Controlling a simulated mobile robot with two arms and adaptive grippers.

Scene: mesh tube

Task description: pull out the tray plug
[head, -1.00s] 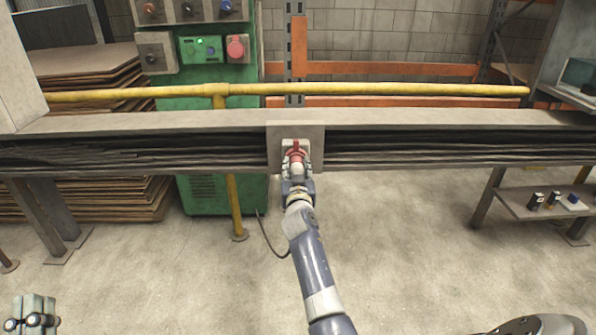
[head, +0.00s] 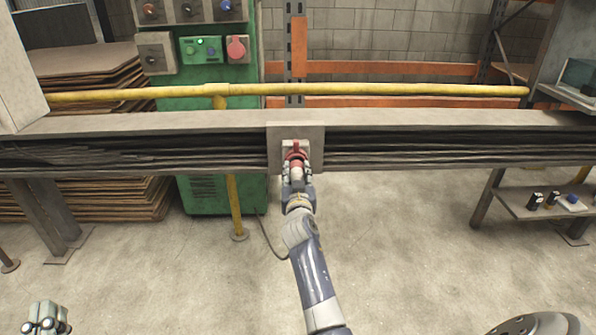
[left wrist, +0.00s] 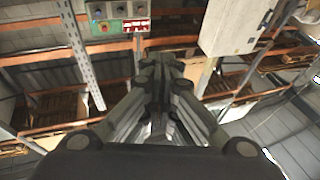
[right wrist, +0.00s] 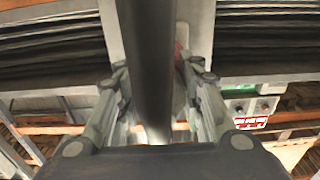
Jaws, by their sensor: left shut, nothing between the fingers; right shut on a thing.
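The plug (head: 296,171) is a pale grey body at a red-rimmed socket (head: 296,151) on a light square plate (head: 315,150) in the middle of the long tray. My right gripper (head: 298,181) is shut on the plug from the near side. In the right wrist view a thick dark cylinder (right wrist: 147,60) runs between the fingers and hides much of the socket; a bit of red shows beside it. Whether the plug is still seated in the socket I cannot tell. My left gripper (head: 47,319) is low at the left, shut and empty; its closed fingers show in the left wrist view (left wrist: 165,75).
The tray (head: 420,150) holds layers of dark cables and spans the view. A yellow rail (head: 380,90) runs behind it. A green cabinet (head: 210,75) with sockets stands behind left. A low shelf (head: 520,205) with small items is at right. The floor in front is clear.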

